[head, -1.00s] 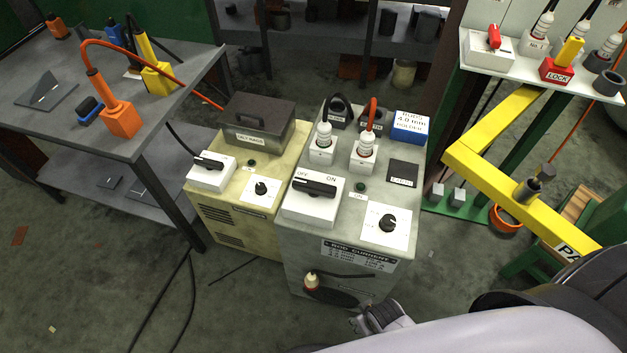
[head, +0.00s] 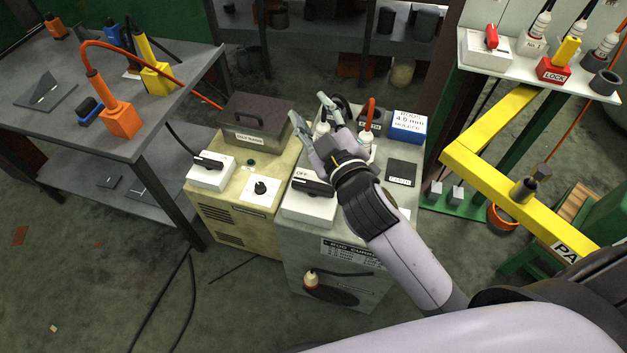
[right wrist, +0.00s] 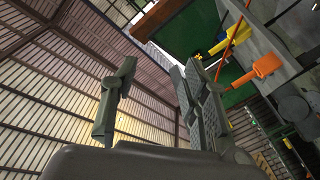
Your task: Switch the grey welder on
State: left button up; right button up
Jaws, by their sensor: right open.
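The grey welder (head: 333,268) stands in the middle of the head view, with a "ROD CURRENT" plate on its front. Its white switch box (head: 308,210) is on the top left; the black handle (head: 308,186) lies across it. The OFF label shows; the ON label and the current knob are hidden by my right arm. My right gripper (head: 311,118) is open and empty, above the welder's top and pointing up and away. Its open fingers also show in the right wrist view (right wrist: 150,100). My left gripper is not in view.
A beige welder (head: 233,222) with its own switch (head: 210,170) and a metal box (head: 258,120) stands close on the left. Plugs with cables and a blue rods box (head: 409,127) sit on the grey welder's rear. A yellow frame (head: 490,165) is at right.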

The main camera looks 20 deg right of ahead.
jog(key=a+r+n+t+y, duration=0.3)
jog(key=a+r+n+y, duration=0.6)
jog(key=r, duration=0.3)
jog(key=s+a+r+n+g+y, duration=0.35)
jog(key=a+n+g+y, duration=0.65)
jog(key=n, duration=0.5)
jog(key=s+a+f+n+g, duration=0.5)
jog(key=n+g, duration=0.5)
jog(key=n+h, duration=0.5)
jog(key=h, duration=1.5)
send_near(313, 184)
jog(key=shift+g, duration=0.4)
jog(key=f+p, duration=0.1)
jog(key=f, duration=0.2)
jog(key=f+p, duration=0.1)
jog(key=f, duration=0.2)
jog(key=f+p, duration=0.1)
jog(key=f, duration=0.2)
jog(key=shift+w+a+f+p, duration=0.1)
jog(key=shift+w+f+p, duration=0.05)
jog(key=shift+w+p, duration=0.2)
